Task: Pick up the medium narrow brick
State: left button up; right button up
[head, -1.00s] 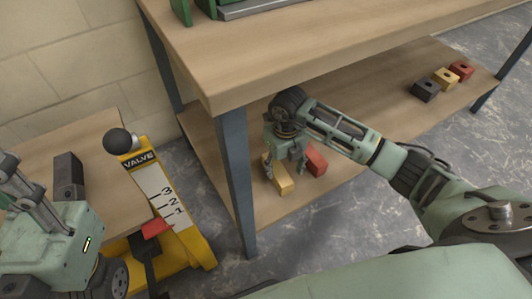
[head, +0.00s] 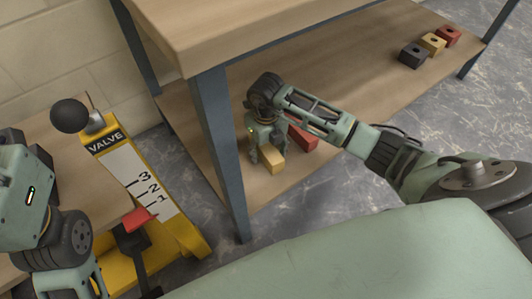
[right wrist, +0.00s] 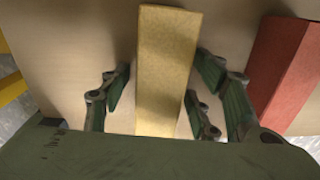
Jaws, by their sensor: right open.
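A long yellow brick (head: 273,161) lies on the lower shelf of the bench. My right gripper (head: 262,151) is over it, pointing down. In the right wrist view the yellow brick (right wrist: 165,70) lies between the open fingers of the right gripper (right wrist: 164,100), with a gap on both sides. A red brick (head: 303,138) lies beside it, and shows to the right in the right wrist view (right wrist: 292,75), outside the fingers. My left gripper (head: 26,160) is at the left edge, partly cut off; its fingers are unclear.
A dark brick (head: 412,55), a yellow brick (head: 433,43) and a red brick (head: 448,36) stand in a row at the shelf's far right. A bench leg (head: 218,150) stands left of my right gripper. A yellow valve stand (head: 180,235) with a black knob is at left.

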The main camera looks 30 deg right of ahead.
jog(key=shift+c, duration=0.3)
grip_shut()
dwell(0.3)
